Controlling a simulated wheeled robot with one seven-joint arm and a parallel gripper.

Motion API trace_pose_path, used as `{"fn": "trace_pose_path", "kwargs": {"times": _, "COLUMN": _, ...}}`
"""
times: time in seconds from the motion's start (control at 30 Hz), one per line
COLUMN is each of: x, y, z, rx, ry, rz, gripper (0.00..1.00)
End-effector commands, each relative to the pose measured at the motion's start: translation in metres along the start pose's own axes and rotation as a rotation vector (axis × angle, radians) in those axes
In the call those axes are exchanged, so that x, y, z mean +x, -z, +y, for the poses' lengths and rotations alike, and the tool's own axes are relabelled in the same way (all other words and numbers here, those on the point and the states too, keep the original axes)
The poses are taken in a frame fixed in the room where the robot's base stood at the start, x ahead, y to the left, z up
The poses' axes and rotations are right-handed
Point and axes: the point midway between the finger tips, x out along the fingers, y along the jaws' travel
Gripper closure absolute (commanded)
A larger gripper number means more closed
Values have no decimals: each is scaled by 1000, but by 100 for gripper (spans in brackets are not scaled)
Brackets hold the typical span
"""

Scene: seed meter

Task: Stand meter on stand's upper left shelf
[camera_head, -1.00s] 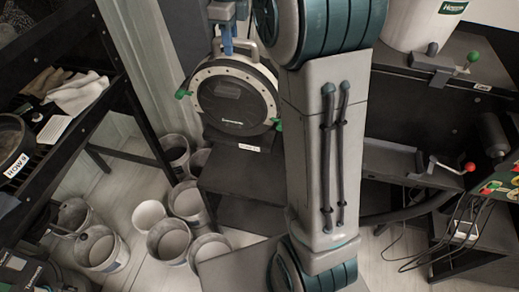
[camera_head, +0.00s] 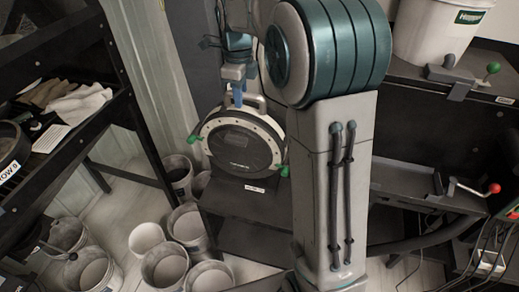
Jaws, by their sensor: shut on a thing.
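The meter (camera_head: 236,147) is a round dark-faced device with a pale studded rim, green knobs at its sides and a handle on top. It is upright, leaning back slightly. A dark part with a white label (camera_head: 254,189) shows at its foot. My gripper (camera_head: 238,100) is above it, its blue fingers shut on the handle. The dark stand's left shelf (camera_head: 235,222) is directly below the meter. I cannot tell whether the meter touches the shelf. My arm hides the area right of the meter.
A black rack (camera_head: 70,165) with gloves stands at the left. Several buckets (camera_head: 165,265) stand on the floor left of the stand. A white bucket (camera_head: 436,35) is on the upper right shelf. A red-knobbed lever (camera_head: 492,188) sits below it.

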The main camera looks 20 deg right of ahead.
Motion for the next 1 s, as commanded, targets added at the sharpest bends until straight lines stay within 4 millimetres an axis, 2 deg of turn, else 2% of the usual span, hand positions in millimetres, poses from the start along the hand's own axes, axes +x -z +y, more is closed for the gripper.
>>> {"fn": "trace_pose_path", "kwargs": {"times": 0.3, "x": 40, "y": 0, "z": -1, "rx": 0, "ry": 4, "rz": -3, "gripper": 100}}
{"fn": "trace_pose_path", "kwargs": {"times": 0.57, "x": 57, "y": 0, "z": -1, "rx": 0, "ry": 7, "rz": -4, "gripper": 100}}
{"fn": "trace_pose_path", "kwargs": {"times": 0.83, "x": 84, "y": 0, "z": -1, "rx": 1, "ry": 5, "rz": -3, "gripper": 100}}
{"fn": "trace_pose_path", "kwargs": {"times": 1.0, "x": 92, "y": -1, "z": -1, "rx": 1, "ry": 6, "rz": -4, "gripper": 100}}
